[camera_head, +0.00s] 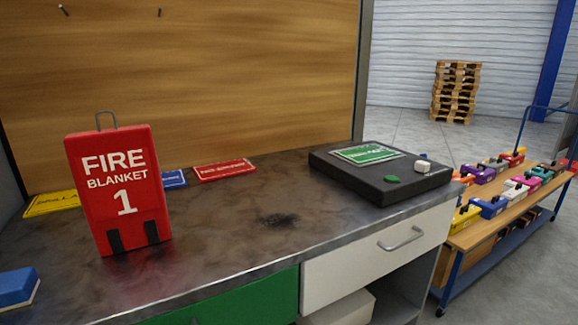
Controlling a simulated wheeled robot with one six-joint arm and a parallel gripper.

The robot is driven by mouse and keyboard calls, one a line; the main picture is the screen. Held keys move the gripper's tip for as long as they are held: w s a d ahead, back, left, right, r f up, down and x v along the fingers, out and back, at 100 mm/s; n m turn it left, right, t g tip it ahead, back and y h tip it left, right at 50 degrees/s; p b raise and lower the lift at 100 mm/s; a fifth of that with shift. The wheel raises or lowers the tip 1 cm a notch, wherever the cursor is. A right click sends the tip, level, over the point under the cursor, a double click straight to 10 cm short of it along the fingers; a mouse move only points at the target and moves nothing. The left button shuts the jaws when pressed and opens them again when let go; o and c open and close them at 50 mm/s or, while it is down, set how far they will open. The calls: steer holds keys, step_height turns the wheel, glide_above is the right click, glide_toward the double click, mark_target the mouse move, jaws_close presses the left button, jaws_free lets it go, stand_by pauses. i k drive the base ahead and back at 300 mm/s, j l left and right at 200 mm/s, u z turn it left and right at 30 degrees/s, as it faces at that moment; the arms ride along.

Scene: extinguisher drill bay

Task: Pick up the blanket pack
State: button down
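The blanket pack (119,190) is a red upright box marked "FIRE BLANKET 1", standing at the left on the dark, stained bench top (235,255). A grey wire loop rises from its top, and two black straps hang at its lower front. Its whole front face shows and nothing touches it from the front. My gripper is not in this view.
Yellow, blue and red signs (224,169) lie behind the pack, near the wooden back board (190,80). A blue block (17,288) sits front left. A black case (380,178) with a green card stands at the right end. A trolley (500,222) holds several colourful boxes.

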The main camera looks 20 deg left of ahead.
mark_target(117, 175)
steer(key=j+u, duration=0.15)
steer(key=u, duration=0.3)
steer(key=j+u, duration=0.15)
steer(key=u, duration=0.25)
steer(key=j+u, duration=0.15)
steer(key=u, duration=0.3)
steer(key=j+u, duration=0.2)
steer(key=u, duration=0.25)
